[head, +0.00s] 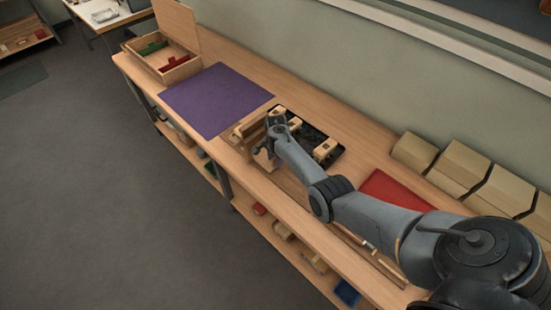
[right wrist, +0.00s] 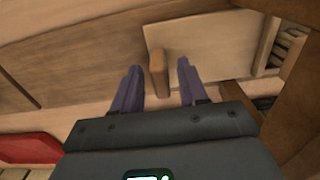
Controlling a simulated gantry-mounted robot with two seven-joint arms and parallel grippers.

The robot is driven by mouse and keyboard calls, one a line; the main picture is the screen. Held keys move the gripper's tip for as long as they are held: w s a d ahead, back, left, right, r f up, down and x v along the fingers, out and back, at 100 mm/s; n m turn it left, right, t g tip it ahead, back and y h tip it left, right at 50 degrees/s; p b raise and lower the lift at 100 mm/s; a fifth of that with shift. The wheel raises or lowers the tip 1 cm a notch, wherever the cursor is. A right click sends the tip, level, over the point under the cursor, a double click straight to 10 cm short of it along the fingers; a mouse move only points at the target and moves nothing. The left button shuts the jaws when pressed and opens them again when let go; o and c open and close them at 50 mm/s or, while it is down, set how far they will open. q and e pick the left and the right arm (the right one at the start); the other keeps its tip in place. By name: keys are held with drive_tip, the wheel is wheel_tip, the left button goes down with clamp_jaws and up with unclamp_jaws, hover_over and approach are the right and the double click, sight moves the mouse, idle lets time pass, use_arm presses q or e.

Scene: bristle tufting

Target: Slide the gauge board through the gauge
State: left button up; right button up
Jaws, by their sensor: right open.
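My right gripper (head: 264,152) is low over the workbench, beside an upright wooden frame (head: 252,135) that looks like the gauge. In the right wrist view my right gripper (right wrist: 159,68) is open, its two dark fingers on either side of a small upright wooden handle (right wrist: 158,74), with gaps on both sides. The handle stands at the left end of a pale flat board (right wrist: 210,40), which looks like the gauge board. Darker wooden pieces (right wrist: 300,95), perhaps part of the gauge, are at the right. My left gripper is not in view.
A dark tray (head: 318,136) with wooden blocks lies behind my right gripper. A purple mat (head: 217,98) and an open wooden box (head: 165,62) are to the left. A red mat (head: 392,188) and cardboard boxes (head: 460,168) are to the right. The bench's front edge is close.

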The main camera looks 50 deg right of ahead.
use_arm(q)
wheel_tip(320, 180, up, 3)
drive_tip(key=p, duration=0.2)
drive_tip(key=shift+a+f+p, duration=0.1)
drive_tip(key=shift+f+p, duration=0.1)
drive_tip(key=shift+p, duration=0.1)
use_arm(e)
wheel_tip(320, 180, up, 11)
drive_tip(key=shift+f, duration=0.1)
